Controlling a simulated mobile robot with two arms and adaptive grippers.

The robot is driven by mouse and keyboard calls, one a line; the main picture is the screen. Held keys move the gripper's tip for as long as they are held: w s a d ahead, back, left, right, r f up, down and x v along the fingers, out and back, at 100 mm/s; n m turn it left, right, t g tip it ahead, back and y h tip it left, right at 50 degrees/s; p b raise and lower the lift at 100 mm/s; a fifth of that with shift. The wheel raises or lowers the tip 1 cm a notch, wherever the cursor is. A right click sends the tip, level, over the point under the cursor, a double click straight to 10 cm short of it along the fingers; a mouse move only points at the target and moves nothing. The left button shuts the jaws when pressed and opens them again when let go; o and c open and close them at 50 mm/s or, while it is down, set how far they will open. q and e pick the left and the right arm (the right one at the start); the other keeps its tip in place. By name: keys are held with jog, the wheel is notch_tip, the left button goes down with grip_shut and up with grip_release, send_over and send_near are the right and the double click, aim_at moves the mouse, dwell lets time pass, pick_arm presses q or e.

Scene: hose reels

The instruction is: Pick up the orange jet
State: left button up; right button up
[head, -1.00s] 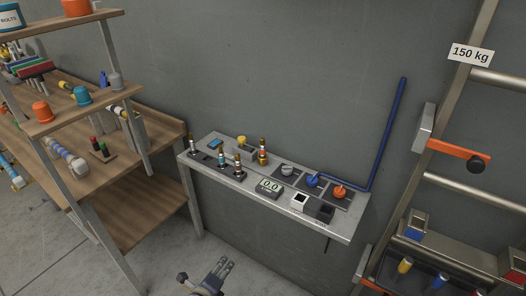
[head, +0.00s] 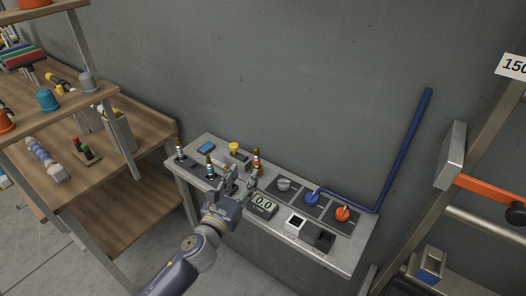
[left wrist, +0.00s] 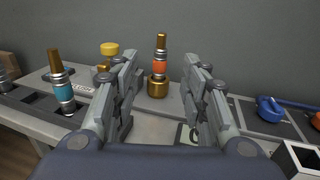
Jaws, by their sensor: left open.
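The orange jet (head: 257,160), brass with an orange band, stands upright at the back of the grey wall bench (head: 345,258). In the left wrist view the orange jet (left wrist: 159,66) sits in a brass base, between and beyond my fingers. My left gripper (head: 240,182) is open and empty over the front of the bench, short of the jet; its fingers also frame the left wrist view (left wrist: 160,78). A blue-banded jet (head: 209,160) and a white-banded jet (head: 179,149) stand to the left. My right gripper is out of view.
A yellow knob (head: 235,147) stands left of the orange jet. A display (head: 264,204) reading 0.0 lies close right of my gripper. Blue (head: 312,198) and orange (head: 342,213) valve knobs are further right. Wooden shelving (head: 110,190) stands left.

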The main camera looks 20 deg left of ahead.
aim_at(255, 157)
pick_arm(q)
jog(key=shift+w+r, duration=0.2)
jog(key=shift+w, duration=0.05)
jog(key=shift+w+r, duration=0.1)
jog(key=shift+w, duration=0.25)
jog(key=w, duration=0.4)
jog(key=shift+d+p, duration=0.25)
jog(key=shift+p, duration=0.15)
jog(key=shift+w, duration=0.5)
jog(key=w, duration=0.4)
jog(key=shift+d+f+p, duration=0.2)
jog(key=shift+d+p, duration=0.05)
jog(key=shift+p, duration=0.1)
jog(key=shift+w, duration=0.3)
jog(key=shift+w+f, duration=0.1)
jog(key=shift+c, duration=1.1)
grip_shut()
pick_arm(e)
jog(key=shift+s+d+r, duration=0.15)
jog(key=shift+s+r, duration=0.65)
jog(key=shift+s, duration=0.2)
